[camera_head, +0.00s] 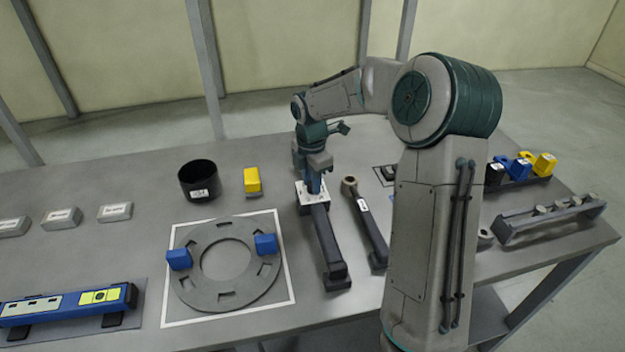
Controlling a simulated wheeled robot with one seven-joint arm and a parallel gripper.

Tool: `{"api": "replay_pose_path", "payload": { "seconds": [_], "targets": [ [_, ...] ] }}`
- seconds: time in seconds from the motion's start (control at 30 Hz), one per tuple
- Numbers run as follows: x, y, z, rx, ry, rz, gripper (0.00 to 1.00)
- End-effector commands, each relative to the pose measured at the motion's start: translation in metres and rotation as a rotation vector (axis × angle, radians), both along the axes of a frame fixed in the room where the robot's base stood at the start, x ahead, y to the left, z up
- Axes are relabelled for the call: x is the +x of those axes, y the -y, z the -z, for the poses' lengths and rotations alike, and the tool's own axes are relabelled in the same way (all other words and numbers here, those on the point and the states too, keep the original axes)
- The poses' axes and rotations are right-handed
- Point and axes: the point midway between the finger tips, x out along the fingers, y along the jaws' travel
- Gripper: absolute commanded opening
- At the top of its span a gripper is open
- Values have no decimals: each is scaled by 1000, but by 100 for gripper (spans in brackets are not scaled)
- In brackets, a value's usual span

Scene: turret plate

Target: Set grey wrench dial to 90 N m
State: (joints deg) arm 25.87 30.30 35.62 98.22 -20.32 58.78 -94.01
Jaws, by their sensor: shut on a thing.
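A long dark grey wrench (326,245) lies on the table, running from below my gripper toward the front. A white plate with dark marks (308,203) sits at its far end. My gripper (313,185) points down over this end and is shut on what looks like the wrench's dial. The marks are too small to read, so I cannot tell the setting. A second grey wrench (371,230) with a ring head and a white label lies just to the right.
A grey slotted ring plate (204,291) with two blue blocks (265,244) (179,259) lies left. Behind it are a black cup (198,180) and a yellow block (252,181). A blue panel (65,304) lies front left. Coloured blocks (521,168) and a rack (550,221) stand right.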

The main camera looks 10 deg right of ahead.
Motion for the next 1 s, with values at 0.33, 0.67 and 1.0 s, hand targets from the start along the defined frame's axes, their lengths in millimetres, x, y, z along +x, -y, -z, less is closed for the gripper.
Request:
{"api": "replay_pose_path", "payload": {
  "seconds": [0.33,0.67,1.0],
  "targets": [
    [1,0,-1,-1,1,99,4],
    [1,0,-1,-1,3,373,4],
    [2,0,-1,0,4,697,4]
  ]
}}
